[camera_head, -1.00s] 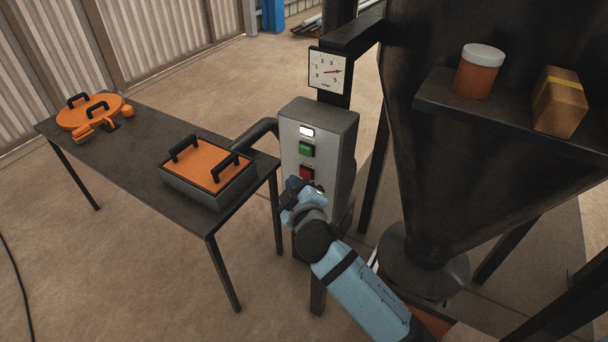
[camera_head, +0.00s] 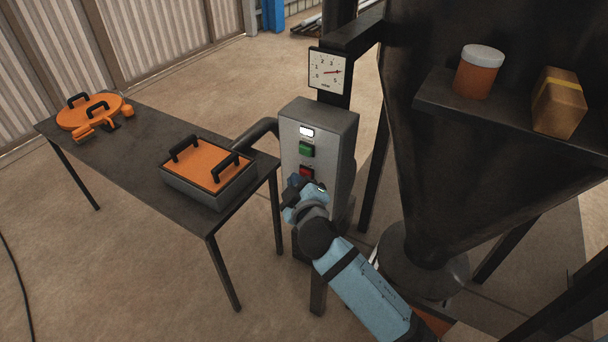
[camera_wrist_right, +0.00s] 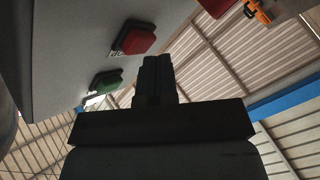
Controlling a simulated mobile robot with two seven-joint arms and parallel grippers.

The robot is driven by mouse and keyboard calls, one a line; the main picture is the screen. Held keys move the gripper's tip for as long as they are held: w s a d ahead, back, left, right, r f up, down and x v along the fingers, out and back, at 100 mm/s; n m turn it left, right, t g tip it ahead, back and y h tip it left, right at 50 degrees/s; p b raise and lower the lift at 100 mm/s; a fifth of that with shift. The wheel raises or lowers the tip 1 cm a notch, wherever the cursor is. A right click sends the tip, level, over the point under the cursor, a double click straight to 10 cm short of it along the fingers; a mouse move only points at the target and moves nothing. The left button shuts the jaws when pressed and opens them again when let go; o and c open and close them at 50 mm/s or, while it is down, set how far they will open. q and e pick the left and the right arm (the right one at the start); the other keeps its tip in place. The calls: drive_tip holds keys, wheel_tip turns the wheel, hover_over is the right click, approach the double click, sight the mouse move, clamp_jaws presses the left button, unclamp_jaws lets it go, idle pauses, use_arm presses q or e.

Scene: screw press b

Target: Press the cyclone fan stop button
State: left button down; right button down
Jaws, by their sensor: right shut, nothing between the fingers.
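The grey control box (camera_head: 318,150) stands on a post in the middle of the head view. Its front has a white lamp (camera_head: 307,132), a green button (camera_head: 306,149) and, below them, a red button (camera_head: 306,171). My right gripper (camera_head: 297,183) is shut and empty, just in front of and below the red button, partly covering its lower edge. In the right wrist view, the red button (camera_wrist_right: 137,37) is up and left of the closed fingers (camera_wrist_right: 155,75), with the green button (camera_wrist_right: 105,82) further left. I cannot tell whether the fingers touch the panel. My left gripper is out of view.
A dark table (camera_head: 135,135) with an orange-lidded box (camera_head: 205,168) stands left of the control box. A pressure gauge (camera_head: 328,71) is above it. A large dark hopper (camera_head: 440,170) and a shelf (camera_head: 500,115) with a jar and a carton are close on the right.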

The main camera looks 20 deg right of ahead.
drive_tip(key=shift+w+d, duration=0.25)
drive_tip(key=shift+d, duration=0.1)
idle(0.4)
idle(0.3)
drive_tip(key=shift+s+a, duration=0.55)
drive_tip(key=shift+a, duration=0.15)
drive_tip(key=shift+a, duration=0.1)
drive_tip(key=shift+s+a+b, duration=0.3)
drive_tip(key=shift+s+a, duration=0.5)
drive_tip(key=shift+a, duration=0.2)
drive_tip(key=shift+s+a+b, duration=0.25)
drive_tip(key=shift+s+a, duration=0.5)
drive_tip(key=shift+a, duration=0.2)
drive_tip(key=shift+a, duration=0.1)
drive_tip(key=shift+f, duration=0.1)
